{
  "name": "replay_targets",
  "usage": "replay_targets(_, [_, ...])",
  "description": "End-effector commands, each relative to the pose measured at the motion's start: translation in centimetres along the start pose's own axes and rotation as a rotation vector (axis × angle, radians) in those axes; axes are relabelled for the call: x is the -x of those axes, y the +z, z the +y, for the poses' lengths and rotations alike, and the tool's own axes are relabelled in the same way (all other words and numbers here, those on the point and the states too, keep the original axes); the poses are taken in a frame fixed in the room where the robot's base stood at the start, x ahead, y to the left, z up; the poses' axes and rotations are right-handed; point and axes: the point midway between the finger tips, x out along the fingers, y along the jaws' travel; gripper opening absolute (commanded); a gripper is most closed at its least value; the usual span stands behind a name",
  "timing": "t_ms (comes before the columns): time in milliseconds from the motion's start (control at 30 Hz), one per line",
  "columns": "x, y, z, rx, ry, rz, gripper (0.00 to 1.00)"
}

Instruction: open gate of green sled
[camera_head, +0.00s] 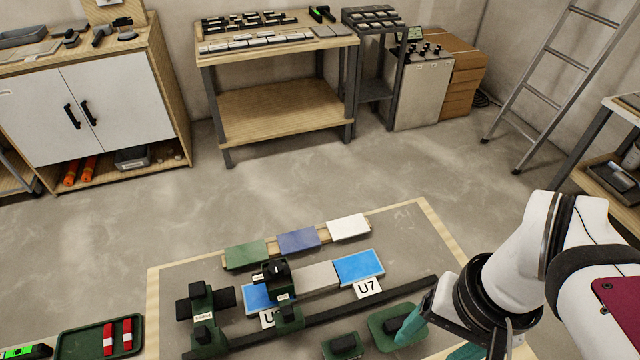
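Dark green sled-like pieces with black parts stand on and beside a long black rail (385,297) on the board. One green piece (288,316) with a black top and a small label sits on the rail, near two blue tiles (359,267). Another green piece (203,300) with black blocks stands at its left. I cannot tell which is the task's sled, nor make out a gate or its state.
Green, blue and white blocks lie on a wooden strip (262,257) behind the tiles. A second green holder (331,353) stands at the front edge. A green tray (67,345) with red pieces lies at lower left. The board's back right (404,226) is bare.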

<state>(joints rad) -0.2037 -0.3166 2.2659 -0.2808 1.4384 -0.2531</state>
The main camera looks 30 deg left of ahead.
Motion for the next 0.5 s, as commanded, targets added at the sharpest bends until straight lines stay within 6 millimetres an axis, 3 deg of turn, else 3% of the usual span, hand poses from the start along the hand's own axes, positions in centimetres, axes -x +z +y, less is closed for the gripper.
replay_targets(33, [0.8,-3.1,-3.5,0.247,0.022,-0.016,0.69])
replay_targets(133, [1.0,-7.8,-12.5,0.785,0.068,-0.035,0.69])
replay_targets(200, [-0.1,-9.0,-18.9,1.101,0.092,-0.046,0.69])
replay_targets(300, [-1.9,-8.7,-25.5,1.413,0.115,-0.057,0.69])
replay_targets(400, [-3.0,-8.1,-28.4,1.555,0.126,-0.061,0.69])
replay_targets(500, [-4.3,-8.0,-28.6,1.581,0.129,-0.063,0.69])
